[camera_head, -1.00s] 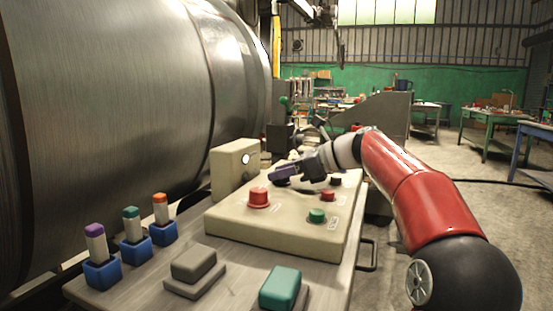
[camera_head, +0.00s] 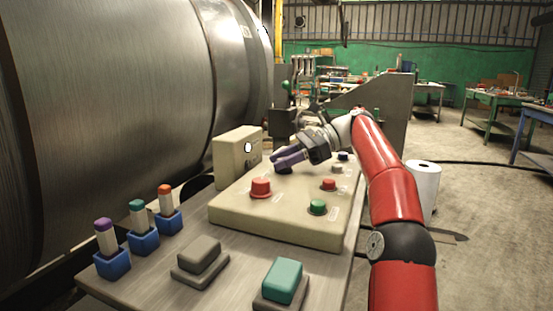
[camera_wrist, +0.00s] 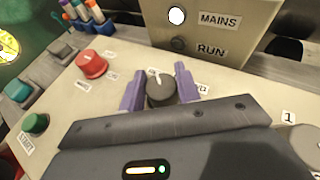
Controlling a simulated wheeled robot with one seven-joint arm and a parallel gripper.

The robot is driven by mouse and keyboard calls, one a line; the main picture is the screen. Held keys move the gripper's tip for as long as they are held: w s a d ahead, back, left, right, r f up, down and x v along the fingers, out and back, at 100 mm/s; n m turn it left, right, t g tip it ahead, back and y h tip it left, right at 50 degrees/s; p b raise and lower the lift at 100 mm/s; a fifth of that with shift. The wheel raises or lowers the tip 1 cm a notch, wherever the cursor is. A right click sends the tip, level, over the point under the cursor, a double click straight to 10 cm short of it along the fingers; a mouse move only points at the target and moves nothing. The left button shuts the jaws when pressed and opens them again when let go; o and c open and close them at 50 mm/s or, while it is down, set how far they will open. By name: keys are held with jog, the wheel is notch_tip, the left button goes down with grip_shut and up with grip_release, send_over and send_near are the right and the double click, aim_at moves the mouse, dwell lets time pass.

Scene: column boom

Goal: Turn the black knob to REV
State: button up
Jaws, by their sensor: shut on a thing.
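The black knob (camera_wrist: 160,92) stands on the beige control panel (camera_head: 250,215). It has a white pointer mark, which points toward the top of the wrist picture, near the box with the MAINS and RUN labels. My gripper (camera_wrist: 159,88) has one purple finger on each side of the knob and is shut on it. In the head view my gripper (camera_head: 285,160) reaches in from the right and hides much of the knob (camera_head: 284,170). Labels beside the knob are partly covered by the fingers, and I cannot read REV.
The panel also carries a large red button (camera_head: 261,187), a small red button (camera_head: 328,184) and a green button (camera_head: 318,206). An upright box (camera_head: 236,157) with a lit white lamp stands behind. A large metal drum (camera_head: 120,90) fills the left.

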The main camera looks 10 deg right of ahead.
jog(key=shift+f, duration=0.15)
jog(key=o, duration=1)
jog(key=shift+s, duration=0.15)
jog(key=shift+c, duration=0.2)
